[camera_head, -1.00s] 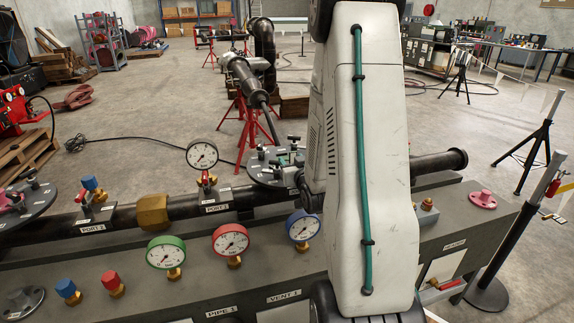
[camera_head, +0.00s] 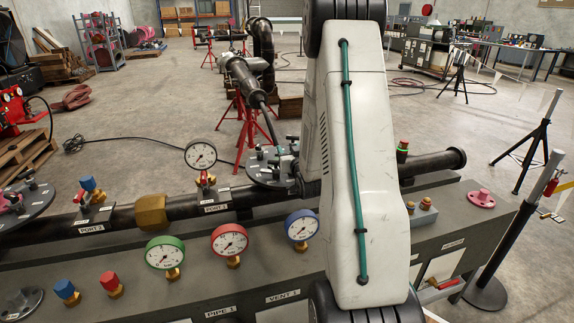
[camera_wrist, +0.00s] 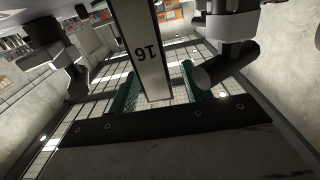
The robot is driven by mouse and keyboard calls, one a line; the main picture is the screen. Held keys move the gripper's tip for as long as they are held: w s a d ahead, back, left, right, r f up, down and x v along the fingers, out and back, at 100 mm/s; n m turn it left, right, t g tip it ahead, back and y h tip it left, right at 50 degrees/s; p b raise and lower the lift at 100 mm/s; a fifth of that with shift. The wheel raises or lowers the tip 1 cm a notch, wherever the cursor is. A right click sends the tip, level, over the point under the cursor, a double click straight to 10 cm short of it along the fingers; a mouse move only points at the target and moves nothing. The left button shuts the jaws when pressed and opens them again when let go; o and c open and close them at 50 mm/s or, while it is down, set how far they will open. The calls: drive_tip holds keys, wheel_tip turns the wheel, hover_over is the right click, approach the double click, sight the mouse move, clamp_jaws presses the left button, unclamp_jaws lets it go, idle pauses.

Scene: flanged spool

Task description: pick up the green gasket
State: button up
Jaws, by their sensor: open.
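A small bright green ring (camera_head: 403,148) shows on a short dark upright piece behind the pipe, just right of my arm in the head view. It may be the green gasket, but it is too small to be certain. The gasket cannot be made out in the wrist view. My gripper (camera_wrist: 161,68) shows there as two green-faced fingers spread apart above a dark bar, with nothing clearly held between them. In the head view my gripper is not clearly visible, and my white arm covers the middle of the bench.
A dark pipe (camera_head: 190,207) runs along the grey bench. Gauges (camera_head: 229,241) stand up along its front. A round flange plate (camera_head: 268,174) with studs lies left of my arm. A pink flanged piece (camera_head: 481,198) sits at the bench's right end.

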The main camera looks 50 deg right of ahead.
drive_tip(key=shift+c, duration=0.3)
clamp_jaws()
drive_tip(key=shift+r, duration=0.1)
